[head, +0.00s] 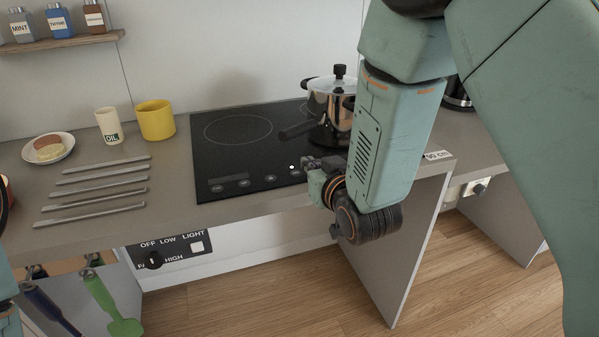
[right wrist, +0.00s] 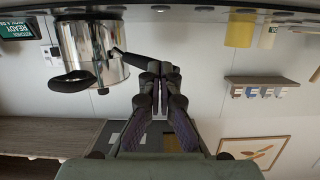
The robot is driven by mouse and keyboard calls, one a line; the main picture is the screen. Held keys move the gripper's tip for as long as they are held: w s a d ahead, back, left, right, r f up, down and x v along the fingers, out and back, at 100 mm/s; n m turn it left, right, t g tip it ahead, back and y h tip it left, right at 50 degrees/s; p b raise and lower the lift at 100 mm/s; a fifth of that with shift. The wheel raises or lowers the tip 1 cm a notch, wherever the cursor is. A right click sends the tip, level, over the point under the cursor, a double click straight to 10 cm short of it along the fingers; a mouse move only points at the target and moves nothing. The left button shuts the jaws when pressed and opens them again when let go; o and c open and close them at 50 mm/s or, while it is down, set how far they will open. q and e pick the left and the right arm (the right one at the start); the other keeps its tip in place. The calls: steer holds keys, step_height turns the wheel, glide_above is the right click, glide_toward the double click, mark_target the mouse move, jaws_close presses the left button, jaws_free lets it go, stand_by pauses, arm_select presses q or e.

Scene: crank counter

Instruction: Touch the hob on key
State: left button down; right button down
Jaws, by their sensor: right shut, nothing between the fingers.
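The black glass hob (head: 232,158) is set into the grey counter. Along its front edge is a row of touch keys (head: 243,183); their marks are too small to read. A small white dot (head: 291,167) shows on the glass near the right end of the row. My right gripper (head: 308,163) is shut and empty at the hob's front right, close to that dot. Whether it touches the glass cannot be told. Its closed fingers (right wrist: 158,75) also show in the right wrist view, which is upside down.
A steel pot (head: 335,108) with a dark handle stands on the hob behind my right gripper; it also shows in the wrist view (right wrist: 88,50). A yellow mug (head: 156,120), an oil cup (head: 108,126) and metal bars (head: 95,195) are left of the hob. A knob panel (head: 170,250) is below.

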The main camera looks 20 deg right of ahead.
glide_above(300, 180)
steer(key=shift+s+d+f+b, duration=0.1)
steer(key=shift+f+b, duration=0.05)
steer(key=shift+f, duration=0.25)
steer(key=shift+s+d+f+b, duration=0.1)
steer(key=shift+f+b, duration=0.05)
steer(key=shift+f, duration=0.25)
steer(key=shift+w+a+f, duration=0.1)
steer(key=shift+w+f, duration=0.05)
steer(key=shift+f, duration=0.45)
steer(key=shift+w+f, duration=0.15)
steer(key=shift+f, duration=0.45)
steer(key=shift+s+a+f+b, duration=0.1)
steer(key=shift+a+f+b, duration=0.05)
steer(key=shift+f+b, duration=0.35)
steer(key=shift+f, duration=0.3)
